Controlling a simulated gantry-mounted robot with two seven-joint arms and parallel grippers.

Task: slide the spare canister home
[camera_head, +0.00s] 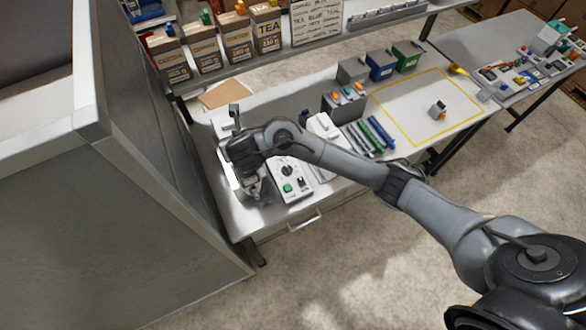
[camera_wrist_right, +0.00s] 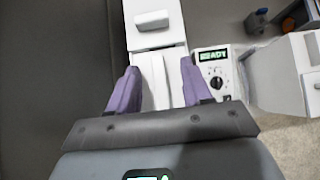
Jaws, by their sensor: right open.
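My right arm comes in from the right in the head view, with its gripper (camera_head: 243,168) low over the left end of the worktable. In the right wrist view my right gripper (camera_wrist_right: 159,68) is open, with its purple fingers apart. A long white unit (camera_wrist_right: 155,42) with a raised handle bar runs between and beyond the fingers. I cannot tell whether they touch it. My left gripper is not in view.
A control box (camera_head: 289,185) with a dial and green display stands beside my gripper; its display reads READY in the wrist view (camera_wrist_right: 212,57). Green and blue pens (camera_head: 380,132) lie farther right. A yellow-outlined area (camera_head: 415,95) holds one small grey block (camera_head: 437,110). A tall grey cabinet (camera_head: 110,190) borders the left.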

